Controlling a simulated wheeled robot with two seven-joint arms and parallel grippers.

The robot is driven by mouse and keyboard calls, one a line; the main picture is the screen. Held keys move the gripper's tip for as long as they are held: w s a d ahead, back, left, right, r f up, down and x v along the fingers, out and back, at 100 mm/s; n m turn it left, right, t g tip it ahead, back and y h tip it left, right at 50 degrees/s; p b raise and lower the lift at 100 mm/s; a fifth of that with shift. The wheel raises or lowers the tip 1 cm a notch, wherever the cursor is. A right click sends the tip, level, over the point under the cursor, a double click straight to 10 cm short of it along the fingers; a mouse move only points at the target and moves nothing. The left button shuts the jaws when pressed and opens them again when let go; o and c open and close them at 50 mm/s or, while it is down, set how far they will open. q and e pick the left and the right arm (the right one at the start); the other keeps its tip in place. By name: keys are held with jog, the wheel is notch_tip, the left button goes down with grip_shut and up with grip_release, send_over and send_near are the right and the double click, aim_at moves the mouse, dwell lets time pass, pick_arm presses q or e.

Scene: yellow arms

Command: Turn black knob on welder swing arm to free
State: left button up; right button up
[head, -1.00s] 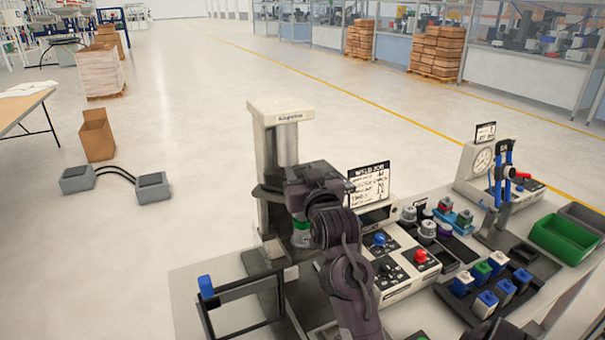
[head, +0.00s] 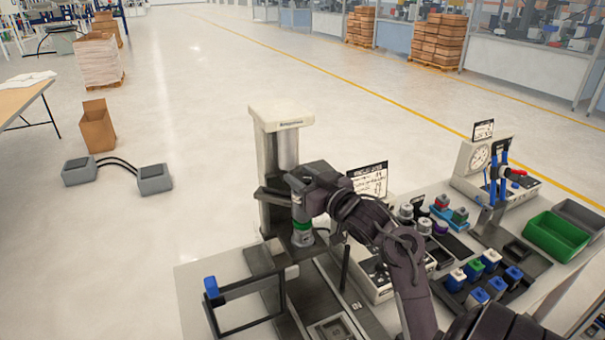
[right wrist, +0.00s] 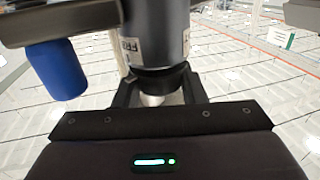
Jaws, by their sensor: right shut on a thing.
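The welder (head: 281,116) stands at the left of the bench, a pale column with a dark swing arm (head: 274,197) and a dark head with a green band (head: 302,226). My right gripper (head: 298,192) is up against the head side of the swing arm. In the right wrist view my right gripper (right wrist: 158,95) has a finger on each side of a black knob (right wrist: 160,75) and is shut on it. A dark cylinder (right wrist: 155,30) is above the knob, with pale labels (right wrist: 131,50) too small to read surely. The knob is hidden in the head view. My left gripper is out of view.
A blue-capped bar (head: 211,287) is at the bench's left front; a blue cylinder (right wrist: 55,70) shows in the wrist view. A control box (head: 378,285), a sign (head: 369,180), a parts tray (head: 470,300) and a green bin (head: 556,236) are to the right.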

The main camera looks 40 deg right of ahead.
aim_at(309, 182)
jog(key=shift+r, duration=0.1)
jog(key=o, duration=1)
jog(key=shift+s, duration=0.1)
jog(key=shift+s+f, duration=0.2)
jog(key=shift+s, duration=0.15)
jog(key=s, duration=0.2)
jog(key=s+b, duration=0.1)
jog(key=s, duration=0.1)
jog(key=s+b, duration=0.1)
jog(key=s, duration=0.2)
jog(key=shift+a+r, duration=0.1)
jog(key=shift+a, duration=0.15)
